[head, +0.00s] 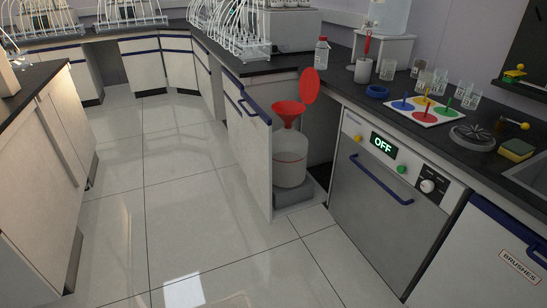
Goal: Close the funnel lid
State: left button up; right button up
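A red funnel (288,112) sits on top of a white plastic canister (290,158) inside an open under-counter cabinet. The round red funnel lid (309,86) stands open, tilted up at the funnel's right rear. The canister rests on a grey base (293,194) at the cabinet floor. Neither of my grippers shows in the head view.
The open cabinet door (248,155) with a blue handle stands out left of the canister. A dishwasher (378,190) reading OFF is to the right. The counter above holds a bottle (321,53), glassware and a coloured mat (424,110). The tiled floor (175,200) in front is clear.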

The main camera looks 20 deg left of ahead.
aim_at(309, 83)
jog(key=u, duration=0.25)
jog(key=i, duration=0.85)
jog(key=u, duration=1.9)
jog(key=i, duration=2)
jog(key=z, duration=3.5)
